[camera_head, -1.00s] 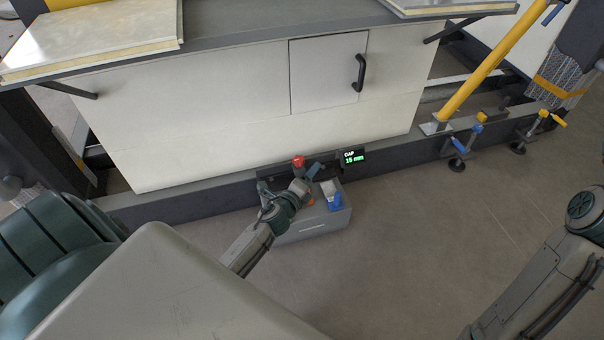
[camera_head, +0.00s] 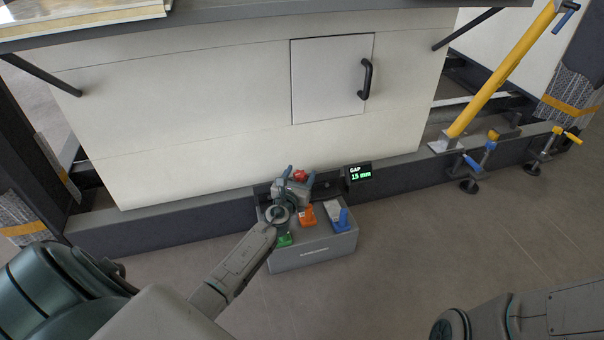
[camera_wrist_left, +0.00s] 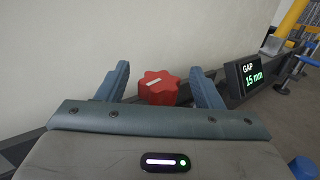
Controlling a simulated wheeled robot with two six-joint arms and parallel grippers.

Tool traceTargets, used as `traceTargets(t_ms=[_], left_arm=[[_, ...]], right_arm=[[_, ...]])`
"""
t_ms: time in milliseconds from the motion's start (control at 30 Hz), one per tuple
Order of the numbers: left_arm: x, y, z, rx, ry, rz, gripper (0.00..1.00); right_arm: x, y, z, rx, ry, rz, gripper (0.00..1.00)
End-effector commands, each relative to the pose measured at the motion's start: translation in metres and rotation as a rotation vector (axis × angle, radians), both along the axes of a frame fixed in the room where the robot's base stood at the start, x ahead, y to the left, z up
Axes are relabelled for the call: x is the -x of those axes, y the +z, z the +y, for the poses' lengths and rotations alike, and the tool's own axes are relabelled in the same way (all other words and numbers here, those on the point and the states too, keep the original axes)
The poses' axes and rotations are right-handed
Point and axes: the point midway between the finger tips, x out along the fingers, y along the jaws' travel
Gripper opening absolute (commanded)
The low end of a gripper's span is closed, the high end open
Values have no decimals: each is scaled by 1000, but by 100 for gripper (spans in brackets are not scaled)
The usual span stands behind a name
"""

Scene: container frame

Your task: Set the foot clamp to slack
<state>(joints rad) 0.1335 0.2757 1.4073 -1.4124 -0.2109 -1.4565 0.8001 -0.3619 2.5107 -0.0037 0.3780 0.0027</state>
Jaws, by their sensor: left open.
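A red lobed knob (camera_head: 300,175) sits at the dark base rail under the white panel, and it shows larger in the left wrist view (camera_wrist_left: 159,88). My left gripper (camera_wrist_left: 159,68) is open and empty, pointed at this knob. In the wrist view the knob appears between its two blue-grey fingers; I cannot tell whether it is between the tips or beyond them. A display (camera_head: 358,174) to the right of the knob reads "GAP 15 mm". Clamps with a blue handle (camera_head: 471,163) and a yellow handle (camera_head: 571,137) stand on the rail at right. My right gripper is out of view.
A grey bin (camera_head: 315,253) with green, orange and blue-white items stands on the floor below my left gripper. A yellow post (camera_head: 500,70) rises from the rail. A cabinet door with a black handle (camera_head: 366,79) is above. The floor at right is clear.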

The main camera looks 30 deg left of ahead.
Motion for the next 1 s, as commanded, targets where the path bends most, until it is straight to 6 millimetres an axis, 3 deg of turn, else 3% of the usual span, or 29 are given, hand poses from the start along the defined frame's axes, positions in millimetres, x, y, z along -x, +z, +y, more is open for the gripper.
traceTargets(t_ms=[200,500,733,1000], left_arm=[[-20,-1,5,2,0,0,60],[-22,0,6,3,0,0,60],[-22,0,6,3,0,0,16],[-22,0,5,4,21,0,16]], right_arm=[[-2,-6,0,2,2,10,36],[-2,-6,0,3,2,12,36],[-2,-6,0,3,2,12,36],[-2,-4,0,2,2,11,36]])
